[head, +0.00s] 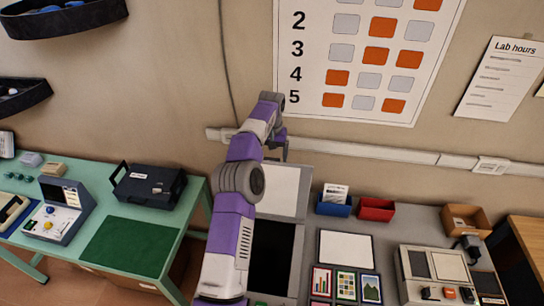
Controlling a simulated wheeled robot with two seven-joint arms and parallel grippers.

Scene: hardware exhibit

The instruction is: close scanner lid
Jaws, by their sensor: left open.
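The scanner's lid (285,190) stands raised at the back of the scanner, with its pale inner face showing. The scanner's dark bed (274,256) lies uncovered in front of it. My left arm crosses in front of the scanner's left side and hides part of lid and bed. My left gripper (284,153) is open and points down near the top edge of the lid. I cannot tell whether it touches the lid. My right gripper is out of view.
Blue (334,207) and red (376,209) bins stand right of the lid. Picture cards (345,285) and a button device (437,275) lie farther right. A wall rail (375,151) runs behind. A green table (195,215) stands left, with a black case (148,186).

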